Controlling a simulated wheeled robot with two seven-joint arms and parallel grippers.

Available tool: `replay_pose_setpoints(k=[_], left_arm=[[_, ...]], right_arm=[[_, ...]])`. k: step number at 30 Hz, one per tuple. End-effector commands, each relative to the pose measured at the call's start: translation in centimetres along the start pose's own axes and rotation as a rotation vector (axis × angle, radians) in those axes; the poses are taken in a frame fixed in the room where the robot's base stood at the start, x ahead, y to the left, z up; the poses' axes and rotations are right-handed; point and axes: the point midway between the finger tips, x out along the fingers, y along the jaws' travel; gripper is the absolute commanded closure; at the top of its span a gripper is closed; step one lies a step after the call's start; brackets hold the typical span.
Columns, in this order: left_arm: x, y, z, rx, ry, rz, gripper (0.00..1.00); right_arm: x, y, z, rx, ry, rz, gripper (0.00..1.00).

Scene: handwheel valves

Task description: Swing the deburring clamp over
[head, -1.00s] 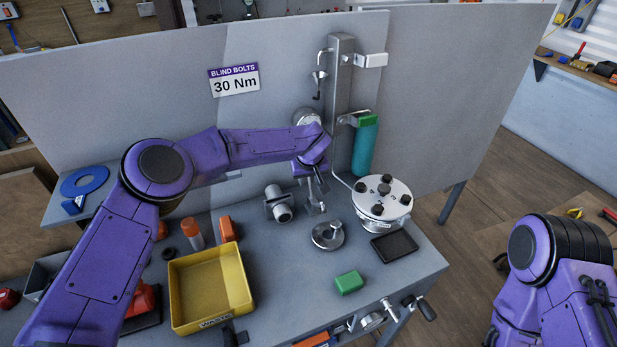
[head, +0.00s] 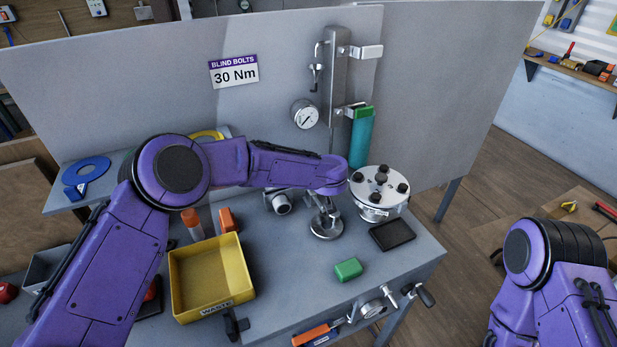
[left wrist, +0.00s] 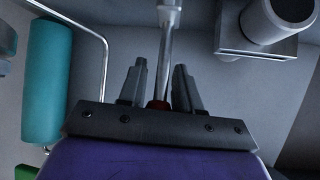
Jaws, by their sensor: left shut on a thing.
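My left gripper (head: 322,202) is low over the bench, in front of the grey backboard. In the left wrist view its fingers (left wrist: 160,68) are closed on a slim metal rod (left wrist: 166,52) with a dark red part at its near end. I take this rod to be the clamp's handle. In the head view the metal clamp stands over a round steel base (head: 327,231), mostly hidden by my forearm and gripper. My right arm shows at the right edge, but its gripper is out of view.
A bolted round flange (head: 380,184) stands close to the right of my gripper, with a teal cylinder (head: 361,142) behind it. A grey pipe fitting (head: 281,203) is close on the left. A yellow waste bin (head: 209,312) and green block (head: 348,268) are in front.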

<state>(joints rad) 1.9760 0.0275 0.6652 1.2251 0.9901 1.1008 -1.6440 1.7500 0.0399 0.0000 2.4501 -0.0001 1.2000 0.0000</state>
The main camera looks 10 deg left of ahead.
Motion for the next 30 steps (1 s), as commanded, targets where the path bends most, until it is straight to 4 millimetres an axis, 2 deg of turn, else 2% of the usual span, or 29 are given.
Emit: replay_pose_setpoints(k=[9, 23, 24, 25, 30], left_arm=[[0.06, 0.46, 0.0, 0.013, 0.098, -0.015, 1.0], [0.07, 0.49, 0.07, 0.015, 0.107, -0.017, 1.0], [0.07, 0.49, 0.08, 0.015, 0.107, -0.017, 0.54], [0.07, 0.49, 0.08, 0.015, 0.107, -0.017, 0.46], [0.08, 0.48, 0.03, 0.014, 0.107, -0.018, 0.46]], right_arm=[[0.73, -0.07, 0.3, 0.0, 0.0, 0.0, 0.57], [0.76, -0.07, 0.31, 0.0, 0.0, 0.0, 0.57], [0.76, -0.07, 0.31, 0.0, 0.0, 0.0, 0.57], [0.76, -0.07, 0.31, 0.0, 0.0, 0.0, 0.57], [0.76, -0.07, 0.31, 0.0, 0.0, 0.0, 0.57]])
